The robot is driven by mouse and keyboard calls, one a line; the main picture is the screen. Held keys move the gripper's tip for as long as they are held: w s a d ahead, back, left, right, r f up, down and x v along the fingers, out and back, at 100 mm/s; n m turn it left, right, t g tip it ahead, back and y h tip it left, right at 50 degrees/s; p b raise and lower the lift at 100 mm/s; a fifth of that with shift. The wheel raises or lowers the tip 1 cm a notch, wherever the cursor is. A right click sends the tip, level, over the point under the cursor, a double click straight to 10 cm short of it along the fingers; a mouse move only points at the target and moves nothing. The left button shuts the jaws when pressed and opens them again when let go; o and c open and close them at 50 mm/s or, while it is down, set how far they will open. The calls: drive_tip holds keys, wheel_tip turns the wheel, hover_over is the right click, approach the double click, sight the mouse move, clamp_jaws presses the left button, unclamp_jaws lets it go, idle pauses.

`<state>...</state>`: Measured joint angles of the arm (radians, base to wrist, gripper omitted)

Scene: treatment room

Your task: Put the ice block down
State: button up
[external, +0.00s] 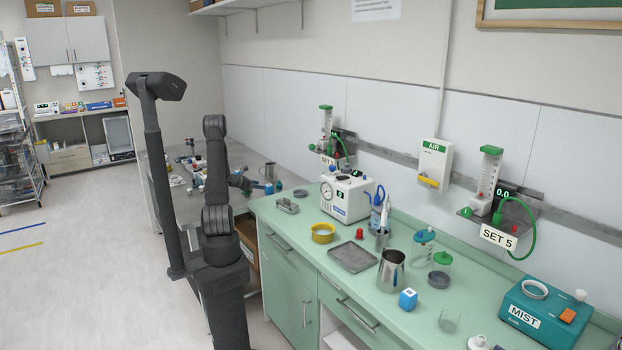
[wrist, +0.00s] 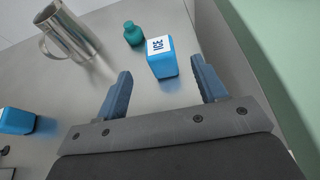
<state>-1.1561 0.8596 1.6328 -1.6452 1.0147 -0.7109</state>
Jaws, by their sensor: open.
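The ice block (wrist: 161,57) is a blue block with a white top marked "ICE". In the wrist view it stands upright on a grey worktop (wrist: 100,88), just ahead of and between my fingertips. My gripper (wrist: 161,70) is open, with a finger on either side and a visible gap to each. In the external view my gripper (external: 246,186) is low over the grey worktop at the back, too small there to show its jaws clearly.
In the wrist view, a teal bottle (wrist: 133,34) stands close beside the ice block. A steel jug (wrist: 70,30) is at upper left and another blue block (wrist: 16,121) at far left. The green counter (wrist: 285,50) edge runs along the right.

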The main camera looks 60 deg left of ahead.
sight(267, 185)
drive_tip(key=x, duration=0.5)
drive_tip(key=shift+w, duration=0.35)
drive_tip(key=c, duration=1.2)
drive_tip(key=shift+r, duration=0.65)
drive_tip(key=w+d+r, duration=0.3)
drive_tip(key=d+r, duration=0.7)
drive_tip(key=d, duration=0.1)
drive_tip(key=s+r+n+g+y, duration=0.3)
drive_tip(key=s+r+n+y, duration=0.4)
drive_tip(key=r, duration=0.5)
drive_tip(key=shift+s+r+n+y, duration=0.2)
drive_tip(key=shift+r+n+y, duration=0.25)
drive_tip(key=shift+y, duration=0.35)
